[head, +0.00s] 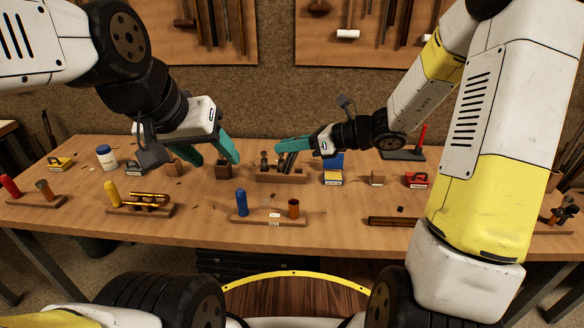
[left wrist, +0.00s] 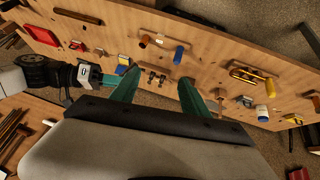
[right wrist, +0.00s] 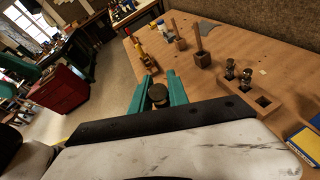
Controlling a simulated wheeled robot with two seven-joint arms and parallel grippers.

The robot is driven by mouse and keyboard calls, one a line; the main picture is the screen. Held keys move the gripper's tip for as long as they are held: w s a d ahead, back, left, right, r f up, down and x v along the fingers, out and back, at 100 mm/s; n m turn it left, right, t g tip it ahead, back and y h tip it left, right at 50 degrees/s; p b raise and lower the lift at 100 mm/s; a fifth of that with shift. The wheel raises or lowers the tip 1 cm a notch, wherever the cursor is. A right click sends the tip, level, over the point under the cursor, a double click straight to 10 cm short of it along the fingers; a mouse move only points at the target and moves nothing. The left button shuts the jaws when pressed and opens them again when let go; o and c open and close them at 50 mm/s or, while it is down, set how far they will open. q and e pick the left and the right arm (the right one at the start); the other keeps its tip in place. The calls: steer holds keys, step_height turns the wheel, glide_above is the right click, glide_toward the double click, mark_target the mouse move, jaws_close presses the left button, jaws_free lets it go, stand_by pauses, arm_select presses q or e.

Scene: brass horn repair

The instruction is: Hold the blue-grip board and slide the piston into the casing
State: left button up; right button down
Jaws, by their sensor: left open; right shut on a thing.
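The blue-grip board (head: 265,219) lies near the table's front middle, with its upright blue grip (head: 241,202) at the left and a copper-brown casing (head: 294,208) at the right. The blue grip also shows in the left wrist view (left wrist: 178,55). My left gripper (head: 214,157) is open and empty, above the table behind and left of this board. My right gripper (head: 290,146) is shut on a piston with a round brass-dark top (right wrist: 158,94), held behind the board near the wooden piston block (head: 281,177). The piston's lower end is hard to make out.
Other pistons (right wrist: 245,77) stand in the block, which also has an empty hole. A yellow-grip board (head: 140,211) and a red-grip board (head: 38,202) lie to the left. A blue-and-yellow box (head: 333,178) stands right of the block. Table space around the blue-grip board is clear.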

arm_select(q)
steer(key=n+g+y, duration=0.2)
steer(key=n+g, duration=0.4)
steer(key=n, duration=0.1)
glide_above(242, 206)
steer(key=w, duration=0.2)
steer(key=f, duration=2)
steer(key=shift+s+a, duration=0.2)
steer(key=shift+a, duration=0.05)
steer(key=shift+w+f+n, duration=0.1)
steer(key=shift+f+n, duration=0.2)
steer(key=shift+f, duration=0.25)
step_height(242, 206, down, 11)
steer(key=shift+f, duration=0.1)
jaws_close()
